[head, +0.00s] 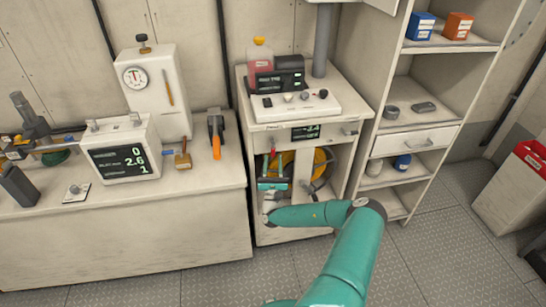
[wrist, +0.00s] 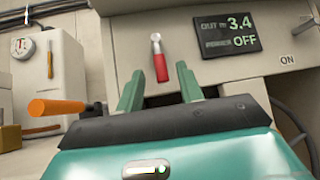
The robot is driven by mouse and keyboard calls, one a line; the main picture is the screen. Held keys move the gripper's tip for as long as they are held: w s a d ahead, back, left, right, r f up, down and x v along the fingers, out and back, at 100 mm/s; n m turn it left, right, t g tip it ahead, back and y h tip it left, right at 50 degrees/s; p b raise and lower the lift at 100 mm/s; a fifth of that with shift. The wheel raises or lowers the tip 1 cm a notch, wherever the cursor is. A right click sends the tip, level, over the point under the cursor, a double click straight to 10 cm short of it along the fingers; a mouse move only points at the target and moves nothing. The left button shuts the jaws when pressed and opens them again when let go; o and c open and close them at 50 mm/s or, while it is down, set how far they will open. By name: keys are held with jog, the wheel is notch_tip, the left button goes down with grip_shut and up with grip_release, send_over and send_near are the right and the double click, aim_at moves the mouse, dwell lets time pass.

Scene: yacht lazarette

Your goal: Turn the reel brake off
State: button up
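A small lever with a red handle and a silver end (wrist: 159,58) is on the pale front panel of the cabinet in the wrist view. I take it as the reel brake, but no label beside it is readable. In the head view it is a small red spot (head: 273,152). My gripper (wrist: 158,88) is open, with its two green fingers apart on either side below the lever. Nothing is between the fingertips, and they appear clear of the handle. In the head view my gripper (head: 272,168) is at the cabinet's open front. The yellow reel (head: 320,162) is partly hidden inside.
A dark display (wrist: 230,34) reads OUT m 3.4 and POWER OFF; an ON mark (wrist: 287,60) is right of it. An orange-handled tool (head: 215,135) lies on the left bench (head: 120,235). Open shelves (head: 440,90) stand right. The floor (head: 430,260) is clear.

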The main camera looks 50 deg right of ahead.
jog(key=v, duration=1.1)
jog(key=w+a+r+n+t+y, duration=0.35)
jog(key=a+r+n+y, duration=0.3)
jog(key=n+y, duration=0.65)
jog(key=w+a+r+n+t+y, duration=0.2)
jog(key=w+a+r+n+y, duration=0.5)
jog(key=y, duration=1.1)
jog(key=s+a+r+n+g+y, duration=0.1)
jog(key=s+a+r+n+g, duration=0.2)
jog(key=a+n+g, duration=0.4)
jog(key=s+a+r+n+g+y, duration=0.25)
jog(key=a+n+g, duration=0.35)
jog(key=a+g, duration=0.3)
jog(key=s+a+r+n+g+y, duration=0.1)
jog(key=s+a+r+n+g, duration=0.25)
jog(key=a+n+g, duration=0.35)
jog(key=s+r+n+t+h, duration=0.4)
jog(key=s+r+n+h, duration=0.1)
jog(key=s+r+h, duration=1)
jog(key=s+h, duration=0.1)
jog(key=s, duration=0.2)
jog(key=shift+r+n, duration=0.3)
